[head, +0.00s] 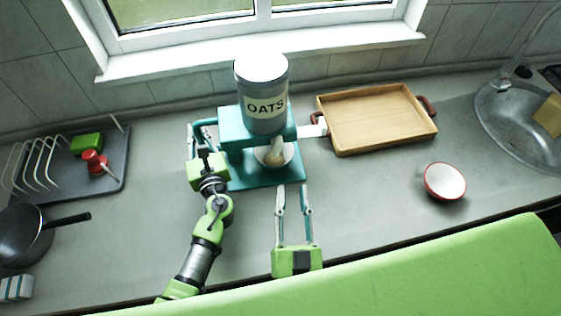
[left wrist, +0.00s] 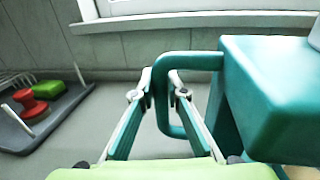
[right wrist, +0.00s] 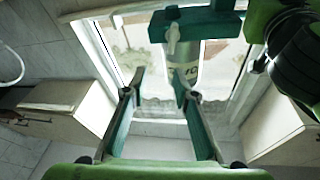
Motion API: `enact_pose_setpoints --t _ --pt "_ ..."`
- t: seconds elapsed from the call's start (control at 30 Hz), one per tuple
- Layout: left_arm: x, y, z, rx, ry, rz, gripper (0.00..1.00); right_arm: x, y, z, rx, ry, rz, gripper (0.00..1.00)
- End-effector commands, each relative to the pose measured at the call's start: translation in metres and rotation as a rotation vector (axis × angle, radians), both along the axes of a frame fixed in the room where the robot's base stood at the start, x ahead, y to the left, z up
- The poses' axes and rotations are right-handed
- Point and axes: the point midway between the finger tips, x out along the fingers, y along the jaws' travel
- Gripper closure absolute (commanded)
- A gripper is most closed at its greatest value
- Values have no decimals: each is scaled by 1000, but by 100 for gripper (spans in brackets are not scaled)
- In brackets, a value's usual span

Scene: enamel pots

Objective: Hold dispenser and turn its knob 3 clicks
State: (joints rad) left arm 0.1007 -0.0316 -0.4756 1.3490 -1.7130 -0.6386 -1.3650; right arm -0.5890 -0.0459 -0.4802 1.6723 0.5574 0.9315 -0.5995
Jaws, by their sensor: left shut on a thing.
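The oats dispenser has a teal body (head: 231,128), a teal base and a grey canister labelled OATS (head: 263,98). A pale knob (head: 312,130) sticks out of its right side; a pale knob-like part (right wrist: 172,38) also shows in the right wrist view. My left gripper (left wrist: 161,78) is shut on the teal handle (left wrist: 188,62) at the dispenser's left side. My right gripper (head: 293,188) is open and empty in front of the dispenser, apart from the knob. A small bowl (head: 289,160) sits on the base, partly hidden under the body.
A wooden tray (head: 345,147) with dark handles lies right of the dispenser, near the knob. A red-rimmed bowl (head: 445,181) and a sink (head: 495,120) are further right. A dish rack (head: 115,165) and a pan (head: 20,235) are at left. The front right counter is mostly clear.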

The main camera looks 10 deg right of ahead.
Motion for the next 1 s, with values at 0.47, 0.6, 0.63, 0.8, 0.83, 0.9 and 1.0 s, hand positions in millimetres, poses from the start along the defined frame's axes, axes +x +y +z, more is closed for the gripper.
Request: enact_pose_setpoints --t 0.47,0.6,0.63,0.8,0.83,0.9,1.0 --pt "0 0 -1 0 1 0 100 0 8 17 36 235 126 74" --pt "0 0 -1 0 1 0 100 10 9 19 36 239 134 74" --pt "0 0 -1 0 1 0 100 14 9 19 37 238 134 74" --pt "0 0 0 0 1 0 100 47 8 19 38 236 133 74" --pt "0 0 0 0 1 0 100 53 7 20 38 235 133 74" --pt "0 0 0 0 1 0 100 68 7 19 38 236 133 74" --pt "0 0 0 0 1 0 100 86 6 19 36 237 133 74"
